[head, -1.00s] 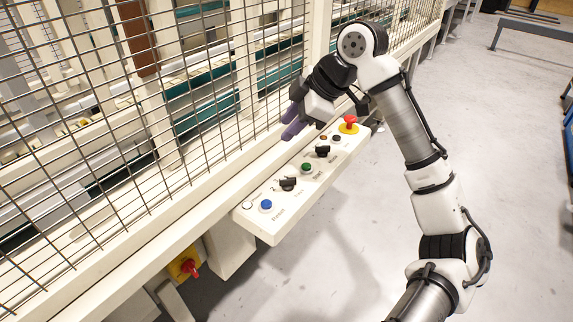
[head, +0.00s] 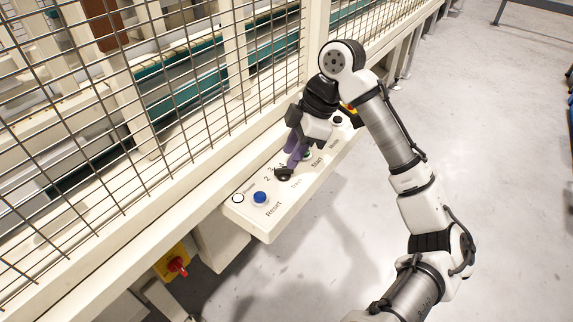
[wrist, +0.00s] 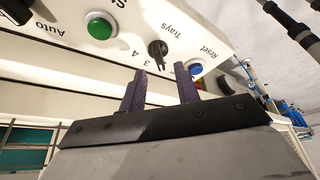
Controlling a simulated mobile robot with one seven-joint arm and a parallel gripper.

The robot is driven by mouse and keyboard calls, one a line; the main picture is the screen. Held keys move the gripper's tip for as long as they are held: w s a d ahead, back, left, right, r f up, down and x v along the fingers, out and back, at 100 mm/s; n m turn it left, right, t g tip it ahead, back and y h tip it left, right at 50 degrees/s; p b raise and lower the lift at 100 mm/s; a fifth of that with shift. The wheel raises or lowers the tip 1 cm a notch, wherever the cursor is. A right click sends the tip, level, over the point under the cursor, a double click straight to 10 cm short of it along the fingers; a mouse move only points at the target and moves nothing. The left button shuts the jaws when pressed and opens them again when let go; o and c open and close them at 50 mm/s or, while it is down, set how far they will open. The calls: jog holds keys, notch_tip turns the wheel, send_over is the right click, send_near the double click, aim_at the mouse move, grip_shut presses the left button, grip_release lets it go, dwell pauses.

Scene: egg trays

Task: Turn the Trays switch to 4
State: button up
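The Trays switch is a black rotary knob (head: 283,174) on the white control panel (head: 267,226), between the blue Reset button and the green Start button. In the wrist view the knob (wrist: 157,49) lies just beyond the fingertips, roughly between their lines, with the numbers 3 and 4 printed nearby. I cannot tell for sure which number it points to. My gripper (head: 291,163) has purple fingers and reaches down over the panel at the switch. In the wrist view the fingers (wrist: 161,69) are apart with nothing between them.
The blue Reset button (head: 260,197) and a white button (head: 238,198) are at the panel's near end. The green Start button (wrist: 100,27) is on the other side. A wire mesh fence (head: 120,130) runs behind. A red knob (head: 178,265) sits below.

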aim_at(284, 167)
jog(key=shift+x, duration=1.95)
jog(key=shift+w, duration=0.1)
grip_shut()
